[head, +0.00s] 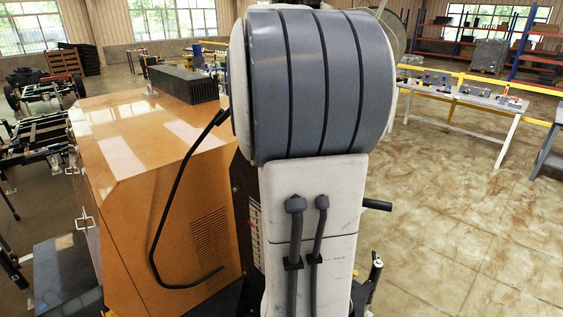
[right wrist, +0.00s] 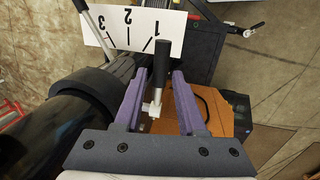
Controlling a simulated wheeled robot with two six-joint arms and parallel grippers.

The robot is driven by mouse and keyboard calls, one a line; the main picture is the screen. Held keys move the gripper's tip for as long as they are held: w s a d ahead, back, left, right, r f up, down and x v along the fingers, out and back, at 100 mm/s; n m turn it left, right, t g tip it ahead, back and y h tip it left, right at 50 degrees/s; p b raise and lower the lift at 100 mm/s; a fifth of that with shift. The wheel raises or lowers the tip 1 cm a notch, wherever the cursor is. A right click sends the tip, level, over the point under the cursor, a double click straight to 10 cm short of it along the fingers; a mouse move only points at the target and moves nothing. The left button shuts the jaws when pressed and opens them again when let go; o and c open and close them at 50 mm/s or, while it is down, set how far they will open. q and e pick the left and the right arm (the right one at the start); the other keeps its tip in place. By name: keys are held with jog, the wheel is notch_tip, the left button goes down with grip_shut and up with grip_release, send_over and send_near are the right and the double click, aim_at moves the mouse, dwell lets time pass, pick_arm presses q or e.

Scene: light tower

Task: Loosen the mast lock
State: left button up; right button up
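In the right wrist view a lever with a black grip (right wrist: 160,64) and a pale metal base, likely the mast lock handle, stands between the two purple fingers of my right gripper (right wrist: 159,75). The fingers are open, with a gap on each side of the lever. A white plate (right wrist: 130,30) marked 1, 2, 3 with black lines lies beyond the fingertips. In the head view the orange light tower cabinet (head: 155,150) stands left of centre. My own pale arm covers much of the middle and hides what is behind it. My left gripper is not in view.
A dark thick tube (right wrist: 75,105) lies close left of the right gripper. A black bent rod (head: 170,205) runs down the cabinet's side. A black grip (head: 377,205) sticks out right of my arm. Open floor (head: 450,210) lies to the right, with a workbench (head: 465,97) beyond.

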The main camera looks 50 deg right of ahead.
jog(key=shift+w+a+r, duration=0.1)
jog(key=shift+a+r, duration=0.05)
jog(key=shift+r, duration=0.6)
jog(key=shift+a+r, duration=0.1)
jog(key=shift+r, duration=0.6)
jog(key=w+a+f+n+t+y+b, duration=0.1)
jog(key=w+a+f+n+b, duration=0.25)
jog(key=a+f, duration=0.7)
jog(key=w+a+f+n+y+b, duration=0.15)
jog(key=a+f+b, duration=0.45)
jog(key=a, duration=0.8)
jog(key=s+a+f+n+b, duration=0.4)
jog(key=s+a+f+b, duration=0.2)
jog(key=s+a+f, duration=0.8)
notch_tip(320, 180, down, 3)
jog(key=shift+s+a+r+g+y, duration=0.2)
jog(key=shift+a+g+y, duration=0.15)
jog(key=shift+a, duration=0.3)
